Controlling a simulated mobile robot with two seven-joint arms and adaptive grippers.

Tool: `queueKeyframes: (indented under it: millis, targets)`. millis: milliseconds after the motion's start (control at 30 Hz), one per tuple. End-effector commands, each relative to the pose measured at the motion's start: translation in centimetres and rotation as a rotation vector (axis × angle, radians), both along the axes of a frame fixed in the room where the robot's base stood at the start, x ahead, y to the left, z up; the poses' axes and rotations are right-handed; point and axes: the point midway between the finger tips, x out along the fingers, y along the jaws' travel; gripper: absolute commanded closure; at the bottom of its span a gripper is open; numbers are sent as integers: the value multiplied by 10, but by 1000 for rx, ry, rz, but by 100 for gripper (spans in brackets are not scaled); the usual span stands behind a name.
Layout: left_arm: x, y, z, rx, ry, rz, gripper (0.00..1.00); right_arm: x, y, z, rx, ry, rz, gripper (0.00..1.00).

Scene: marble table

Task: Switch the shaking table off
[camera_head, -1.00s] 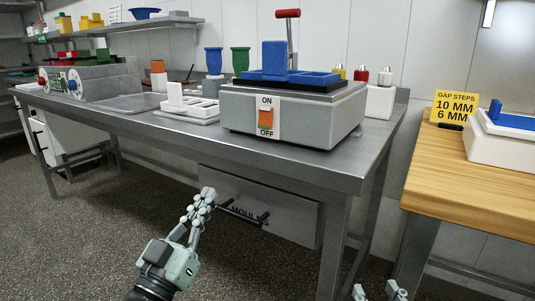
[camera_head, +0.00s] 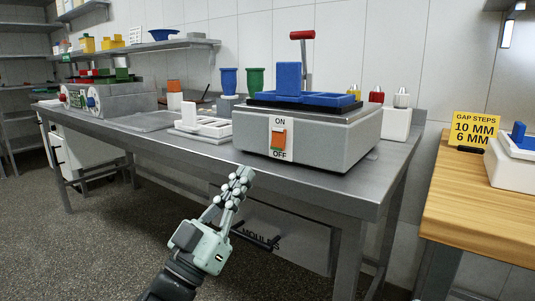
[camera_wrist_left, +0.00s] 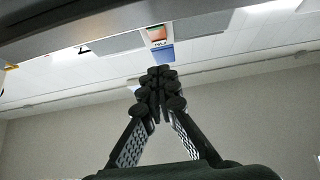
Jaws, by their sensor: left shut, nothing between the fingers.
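The shaking table (camera_head: 330,145) is a grey box on the steel table, with a blue mould on its dark top plate. Its front carries an orange rocker switch (camera_head: 279,138) on a white plate, marked ON above and OFF below. A green strip shows at the switch's lower end. My left gripper (camera_head: 241,177) is shut and empty, in front of the table edge, below and left of the switch, not touching it. In the left wrist view the closed fingertips (camera_wrist_left: 162,75) point up, and an orange and blue patch shows beyond them. My right gripper is not in view.
The steel table's front edge (camera_head: 355,207) lies close to the left gripper. A drawer marked MOULDS (camera_head: 285,235) is under it. A white tray (camera_head: 203,127) stands left of the shaking table. A wooden table (camera_head: 480,220) with a yellow sign (camera_head: 473,130) is at right.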

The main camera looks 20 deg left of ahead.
Motion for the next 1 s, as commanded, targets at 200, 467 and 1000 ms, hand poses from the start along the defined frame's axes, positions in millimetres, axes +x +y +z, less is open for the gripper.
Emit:
queueKeyframes:
  millis: [200,467,1000]
  targets:
    - [36,-13,31,2,-4,0,100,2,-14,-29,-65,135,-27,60]
    - [68,-25,25,-1,-1,1,100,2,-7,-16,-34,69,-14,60]
    - [74,-27,23,-1,-3,0,100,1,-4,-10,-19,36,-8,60]
